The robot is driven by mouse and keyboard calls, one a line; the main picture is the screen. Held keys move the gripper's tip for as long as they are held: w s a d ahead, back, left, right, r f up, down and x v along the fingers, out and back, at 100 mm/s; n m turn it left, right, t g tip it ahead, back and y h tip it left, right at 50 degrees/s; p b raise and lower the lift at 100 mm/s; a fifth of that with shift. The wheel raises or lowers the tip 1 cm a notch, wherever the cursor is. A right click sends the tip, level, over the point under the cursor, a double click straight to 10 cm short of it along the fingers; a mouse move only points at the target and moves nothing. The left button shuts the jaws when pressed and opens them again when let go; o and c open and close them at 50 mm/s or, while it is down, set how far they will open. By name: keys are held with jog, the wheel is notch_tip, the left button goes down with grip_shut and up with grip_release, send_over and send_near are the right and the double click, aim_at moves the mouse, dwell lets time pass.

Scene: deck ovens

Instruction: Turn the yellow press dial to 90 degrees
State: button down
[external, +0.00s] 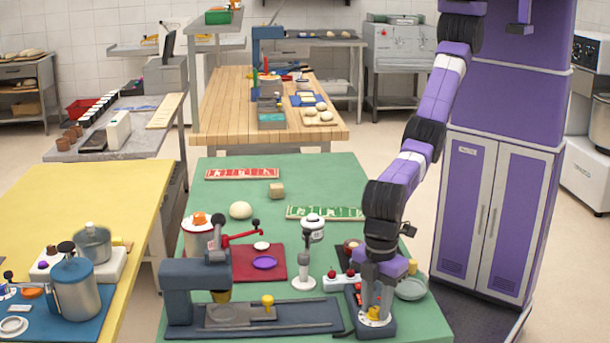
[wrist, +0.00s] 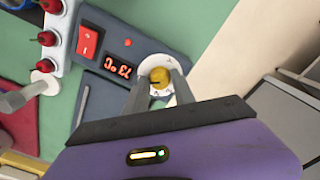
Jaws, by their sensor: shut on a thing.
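The yellow press dial (wrist: 160,76) sits on a round white plate (wrist: 158,62) at the end of a dark grey control panel (wrist: 150,47). My gripper (wrist: 159,84) has a finger on each side of the yellow knob and is shut on it. In the external view my gripper (external: 376,302) points down over the panel at the front right of the green table, and a bit of the yellow dial (external: 373,316) shows between the fingers. The panel's red display (wrist: 117,68) appears upside down and seems to read 73 °C.
A red switch (wrist: 87,41) and a white strip with several red knobs (wrist: 50,38) are beside the dial. The grey press (external: 200,290) stands left on the green table (external: 330,180). A glass bowl (external: 411,288) is close on the right.

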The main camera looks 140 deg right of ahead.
aim_at(375, 309)
jog(key=shift+m, duration=0.3)
jog(key=c, duration=1.1)
grip_release()
jog(key=shift+o, duration=0.2)
jog(key=shift+r, duration=0.1)
notch_tip(375, 309, up, 8)
jog(key=shift+f+b, duration=0.15)
jog(key=shift+b, duration=0.25)
